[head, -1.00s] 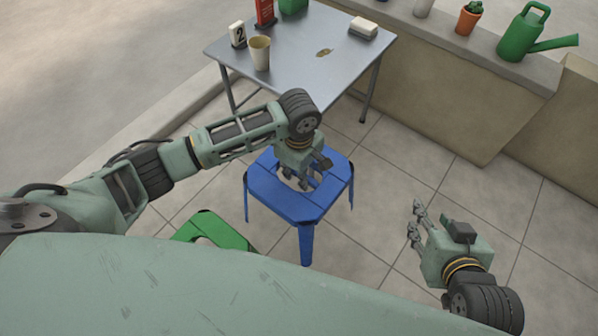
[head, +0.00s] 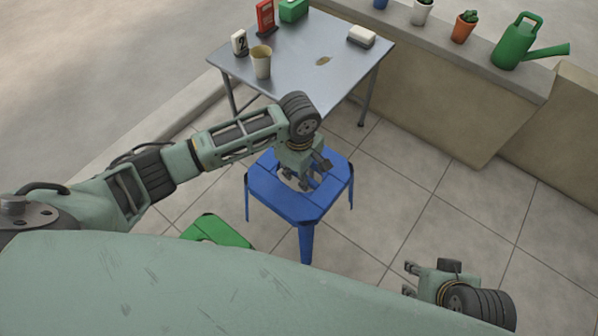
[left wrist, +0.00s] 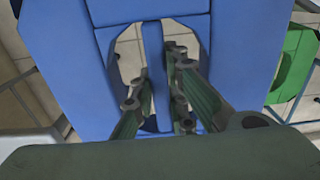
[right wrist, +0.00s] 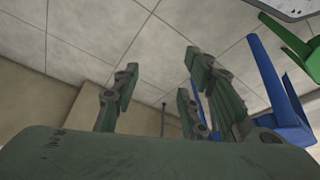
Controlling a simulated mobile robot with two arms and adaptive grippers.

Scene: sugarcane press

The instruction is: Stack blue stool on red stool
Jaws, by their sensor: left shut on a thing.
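The blue stool (head: 272,190) is upright in the middle of the head view, in front of the metal table. My left gripper (head: 308,182) reaches down into the openings of its seat. In the left wrist view its fingers are closed around the seat's narrow centre bar, and the blue seat (left wrist: 240,60) fills most of the picture. I cannot tell whether its legs touch the floor. My right gripper (head: 408,281) is empty at the lower right; in the right wrist view (right wrist: 160,90) its fingers are spread apart. No red stool shows in any view.
A green stool (head: 225,233) is left of the blue stool, partly hidden by my body. The metal table (head: 300,60) holds a cup (head: 261,61) and small items. A low wall (head: 440,100) carries pots and a watering can (head: 518,45). The tiled floor at right is clear.

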